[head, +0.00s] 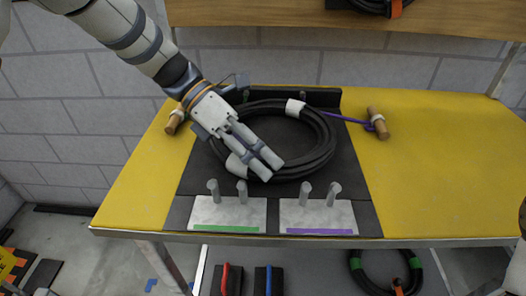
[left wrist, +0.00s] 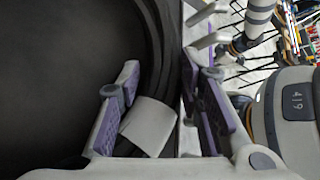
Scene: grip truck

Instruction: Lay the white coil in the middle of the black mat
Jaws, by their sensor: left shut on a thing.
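The coil (head: 322,152) is a ring of black cable with white bands, one at its back (head: 295,107) and one at its front left (head: 236,166). It lies flat over the black mat (head: 358,185), around the mat's middle; I cannot tell whether it is fully resting or slightly raised. My left gripper (head: 268,166) reaches across the coil from the back left and is shut on its front left part. In the left wrist view the white band (left wrist: 149,125) and black cable sit between the two purple-padded fingers (left wrist: 160,95). My right gripper is not in view.
Two pale plates with grey pegs, marked green (head: 228,228) and purple (head: 318,231), stand at the mat's front. The yellow tabletop (head: 440,165) is clear at right. A wooden shelf (head: 300,14) overhangs behind.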

